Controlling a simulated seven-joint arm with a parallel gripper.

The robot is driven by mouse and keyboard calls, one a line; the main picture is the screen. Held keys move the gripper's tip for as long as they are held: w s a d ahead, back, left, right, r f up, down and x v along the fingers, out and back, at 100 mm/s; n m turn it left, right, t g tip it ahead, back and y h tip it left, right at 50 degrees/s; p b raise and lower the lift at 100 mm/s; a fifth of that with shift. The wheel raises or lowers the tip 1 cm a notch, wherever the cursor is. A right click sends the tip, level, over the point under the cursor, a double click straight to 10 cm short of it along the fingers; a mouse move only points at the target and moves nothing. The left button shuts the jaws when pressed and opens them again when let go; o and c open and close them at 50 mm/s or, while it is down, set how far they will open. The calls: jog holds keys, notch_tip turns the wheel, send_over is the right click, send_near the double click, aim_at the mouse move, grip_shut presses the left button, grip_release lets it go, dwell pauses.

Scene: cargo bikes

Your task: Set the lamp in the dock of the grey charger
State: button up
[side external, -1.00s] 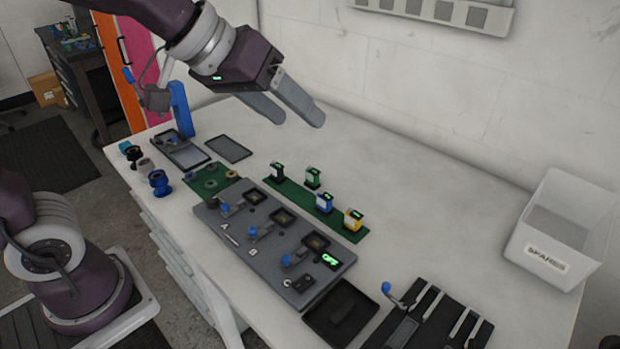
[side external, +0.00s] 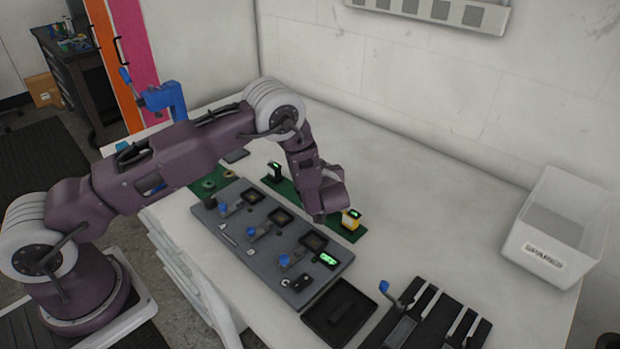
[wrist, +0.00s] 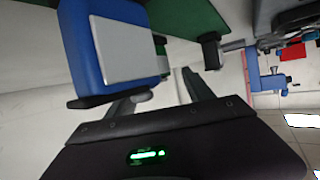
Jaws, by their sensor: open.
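Small block-shaped lamps stand on a green strip (side external: 286,187) behind the grey charger board (side external: 235,236). A black one (side external: 274,172) is at the left end and a yellow one (side external: 350,220) at the right end. A blue lamp with a pale grey face (wrist: 84,52) is large and close in the wrist view; my arm hides it in the side view. My gripper (side external: 320,214) is low over the strip, left of the yellow lamp. Its fingers (wrist: 168,84) are apart, close to the blue lamp; I cannot tell whether they touch it. The board's square docks (side external: 281,216) look empty.
A white SPARES bin (side external: 548,262) stands at the far right. The table between strip and bin is clear.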

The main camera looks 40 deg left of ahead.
jog(key=shift+x, duration=1)
grip_shut()
